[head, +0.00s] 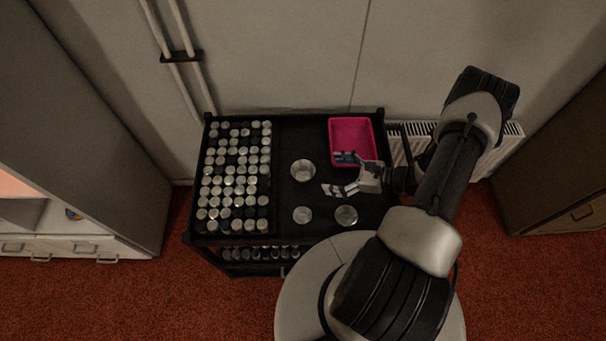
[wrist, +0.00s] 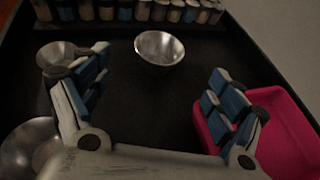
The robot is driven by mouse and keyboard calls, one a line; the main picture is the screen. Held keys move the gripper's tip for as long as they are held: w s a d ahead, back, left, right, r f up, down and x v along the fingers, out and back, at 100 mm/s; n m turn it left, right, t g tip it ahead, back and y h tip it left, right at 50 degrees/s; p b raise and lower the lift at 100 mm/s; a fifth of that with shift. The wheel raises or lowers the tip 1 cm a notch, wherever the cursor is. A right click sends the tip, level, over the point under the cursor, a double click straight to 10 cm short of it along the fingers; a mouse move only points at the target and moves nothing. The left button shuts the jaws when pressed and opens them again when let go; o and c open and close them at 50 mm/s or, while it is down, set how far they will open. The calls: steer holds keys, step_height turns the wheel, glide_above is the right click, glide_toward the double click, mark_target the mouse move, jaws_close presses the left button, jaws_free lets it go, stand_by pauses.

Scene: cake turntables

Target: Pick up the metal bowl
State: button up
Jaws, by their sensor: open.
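Three metal bowls stand on the black cart top. One bowl (head: 303,170) lies beyond the fingertips of my gripper (head: 340,174), to their left; it shows upright and empty ahead of the gripper in the wrist view (wrist: 159,48). A second bowl (head: 302,215) is nearer the cart's front edge and appears at upper left in the wrist view (wrist: 60,52). A third bowl (head: 346,215) is right of it, cut by the left edge in the wrist view (wrist: 28,145). My gripper (wrist: 160,85) is open and empty, its blue-padded fingers spread, touching no bowl.
A pink tray (head: 351,122) sits at the back right of the cart (head: 290,133), close beside one finger; its rim shows at right in the wrist view (wrist: 285,110). Rows of small jars (head: 233,180) fill the cart's left side. Bare black surface lies around the bowls.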

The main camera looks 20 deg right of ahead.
steer(key=b, duration=0.2)
glide_toward(294, 170)
steer(key=x, duration=0.5)
steer(key=c, duration=1.1)
steer(key=shift+r, duration=0.15)
steer(key=shift+c, duration=0.2)
step_height(294, 170, up, 20)
steer(key=p, duration=0.6)
steer(key=w+a+r+n+g+y+b, duration=0.1)
steer(key=w+a+r, duration=0.1)
steer(key=a+r, duration=0.6)
steer(key=shift+w+a+r+n+g+b, duration=0.2)
steer(key=shift+a+r+n+g+b, duration=0.1)
steer(key=shift+a+r+g+b, duration=0.15)
